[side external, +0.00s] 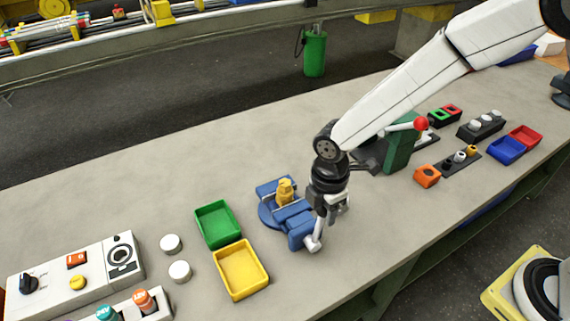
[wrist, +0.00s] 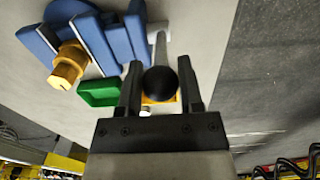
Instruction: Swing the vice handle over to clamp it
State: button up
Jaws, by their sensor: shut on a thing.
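The blue vice (side external: 296,229) stands on the bench with a brass fitting (side external: 285,190) upright between its jaws; the fitting also shows in the wrist view (wrist: 68,66). The vice handle (side external: 319,233) is a light grey rod rising from the screw end at the vice's front right. In the wrist view its rod (wrist: 160,47) ends in a black ball knob (wrist: 160,84). My gripper (wrist: 160,75) is shut on the handle, with the knob between its two fingers. In the side view my gripper (side external: 326,208) is right of the vice and hides the handle's upper part.
A green tray (side external: 199,232) and a yellow tray (side external: 221,281) stand left of the vice. A green machine with a red-knobbed lever (side external: 421,124) stands behind my wrist. Bench space in front of the vice is clear.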

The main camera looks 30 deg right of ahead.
jog(key=shift+d, duration=0.5)
jog(key=shift+d+f, duration=0.2)
jog(key=shift+d, duration=0.3)
jog(key=shift+d+f, duration=0.2)
jog(key=shift+d, duration=0.25)
jog(key=o, duration=0.7)
jog(key=shift+c, duration=0.2)
jog(key=shift+a, duration=0.15)
jog(key=shift+a+r, duration=0.15)
jog(key=shift+a, duration=0.15)
